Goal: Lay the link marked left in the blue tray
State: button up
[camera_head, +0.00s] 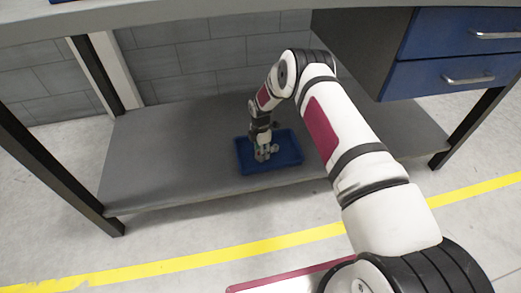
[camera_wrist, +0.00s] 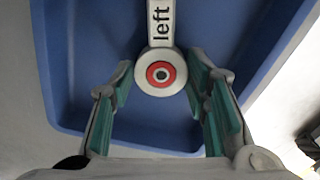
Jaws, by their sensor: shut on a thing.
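The link marked left (camera_wrist: 160,28) is a pale bar with the word "left" in black and a round end with a red and white ring. It is in the top middle of the wrist view, with its round end between the fingertips of my gripper (camera_wrist: 159,80). My gripper is shut on it. The blue tray (camera_wrist: 95,45) lies below the link in the wrist view. In the head view, my gripper (camera_head: 264,150) points down over the blue tray (camera_head: 289,150). The link is too small to make out there, and I cannot tell whether it touches the tray floor.
The tray sits on the grey lower shelf (camera_head: 165,165) of a workbench. The bench top (camera_head: 190,14) and a blue drawer unit (camera_head: 455,75) overhang the shelf. A dark leg (camera_head: 55,165) stands at the left. The shelf is clear left of the tray.

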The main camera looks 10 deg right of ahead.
jog(key=shift+f, duration=0.1)
jog(key=o, duration=1.2)
jog(key=shift+o, duration=0.2)
jog(key=shift+r+p, duration=1.75)
jog(key=shift+r, duration=1.3)
